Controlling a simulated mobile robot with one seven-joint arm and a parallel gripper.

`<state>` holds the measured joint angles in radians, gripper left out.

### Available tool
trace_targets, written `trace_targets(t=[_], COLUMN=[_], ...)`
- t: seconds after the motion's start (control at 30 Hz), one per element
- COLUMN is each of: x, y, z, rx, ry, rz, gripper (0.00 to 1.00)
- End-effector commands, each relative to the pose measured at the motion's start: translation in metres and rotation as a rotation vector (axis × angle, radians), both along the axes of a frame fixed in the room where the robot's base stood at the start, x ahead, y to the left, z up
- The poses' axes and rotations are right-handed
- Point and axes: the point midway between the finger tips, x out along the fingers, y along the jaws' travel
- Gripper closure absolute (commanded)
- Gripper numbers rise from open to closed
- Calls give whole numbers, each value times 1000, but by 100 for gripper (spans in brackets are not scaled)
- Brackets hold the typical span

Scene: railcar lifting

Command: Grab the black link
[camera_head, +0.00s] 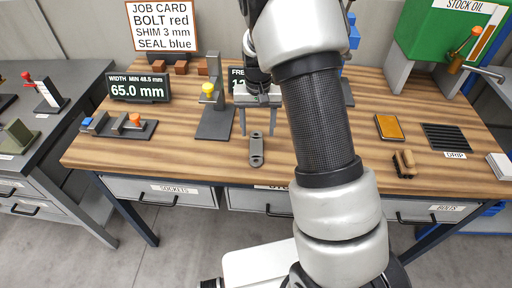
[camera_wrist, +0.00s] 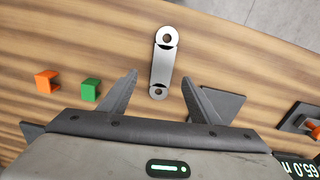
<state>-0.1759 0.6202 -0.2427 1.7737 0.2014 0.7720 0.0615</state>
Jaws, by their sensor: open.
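The link (camera_head: 256,150), a dark grey bar with rounded ends and a hole at each end, lies flat on the wooden workbench (camera_head: 190,145) near its front edge. In the wrist view the link (camera_wrist: 162,65) looks lighter grey, with its near end between and just ahead of the fingertips. My gripper (camera_head: 258,130) is open and empty, above the bench and just behind the link in the head view. The two fingers (camera_wrist: 160,78) are spread to either side of the link's near end in the wrist view. I see no contact.
A grey stand with a yellow knob (camera_head: 208,89) is left of my gripper. A width display (camera_head: 139,87) and a fixture with blue and orange parts (camera_head: 118,126) stand further left. Orange (camera_wrist: 46,81) and green (camera_wrist: 90,91) blocks show in the wrist view. Bench around the link is clear.

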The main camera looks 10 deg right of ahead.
Motion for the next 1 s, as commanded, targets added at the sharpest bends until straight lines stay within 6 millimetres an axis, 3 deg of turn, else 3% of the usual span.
trace_targets(t=[0.27,0.53,0.83,1.0], x=[-1,-1,0,0], y=[1,5,5,5], z=[-21,-59,-65,-64], rx=[0,0,1,0], ry=[4,2,0,0], rz=[1,1,1,1], gripper=[43,43,43,70])
